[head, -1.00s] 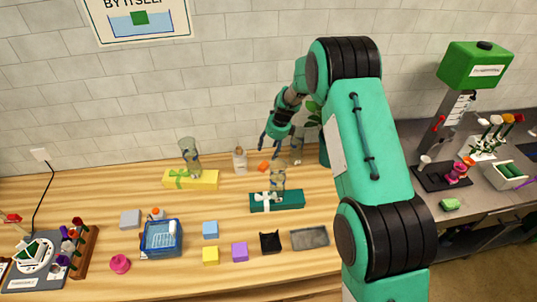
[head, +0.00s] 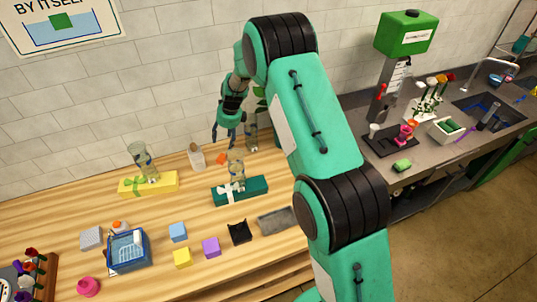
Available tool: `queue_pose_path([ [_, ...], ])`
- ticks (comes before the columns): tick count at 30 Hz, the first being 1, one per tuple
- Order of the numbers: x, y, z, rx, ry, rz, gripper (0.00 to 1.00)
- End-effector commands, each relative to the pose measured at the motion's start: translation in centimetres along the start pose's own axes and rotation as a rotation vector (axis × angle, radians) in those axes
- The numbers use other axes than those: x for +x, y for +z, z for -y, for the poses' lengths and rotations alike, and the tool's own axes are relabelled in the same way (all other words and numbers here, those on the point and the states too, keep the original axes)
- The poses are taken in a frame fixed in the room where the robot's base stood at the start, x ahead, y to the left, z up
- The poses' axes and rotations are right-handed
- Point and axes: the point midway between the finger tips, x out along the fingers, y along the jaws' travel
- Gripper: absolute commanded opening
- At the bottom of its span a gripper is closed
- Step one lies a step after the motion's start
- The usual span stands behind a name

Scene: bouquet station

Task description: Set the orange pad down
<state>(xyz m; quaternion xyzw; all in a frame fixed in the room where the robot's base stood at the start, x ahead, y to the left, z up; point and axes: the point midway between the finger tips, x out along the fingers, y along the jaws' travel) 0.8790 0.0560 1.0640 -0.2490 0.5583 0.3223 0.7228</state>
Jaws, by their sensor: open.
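A small orange pad (head: 221,159) lies on the wooden table near the wall, behind the dark green gift box. My gripper (head: 228,138) points down above the pad, with its dark fingers apart. Nothing shows between the fingers, and the pad appears separate from them in the head view. My arm crosses the middle of the picture and hides part of the table's right end.
Glass vases stand on the yellow gift box (head: 132,189) and the green gift box (head: 226,195). Coloured blocks, a blue basket (head: 128,266) and a grey tray (head: 276,220) occupy the front.

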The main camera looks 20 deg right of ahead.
Motion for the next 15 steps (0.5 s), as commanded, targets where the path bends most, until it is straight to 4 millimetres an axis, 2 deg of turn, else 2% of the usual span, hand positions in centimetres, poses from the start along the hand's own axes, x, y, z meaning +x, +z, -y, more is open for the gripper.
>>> queue_pose_path([
  [5,-1.9,0.1,-0.3,-0.045,-0.007,0.004,0.59],
  [8,-4.0,0.2,-0.7,-0.099,-0.015,0.007,0.59],
  [15,-11.7,-0.2,-2.8,-0.313,-0.045,0.01,0.59],
])
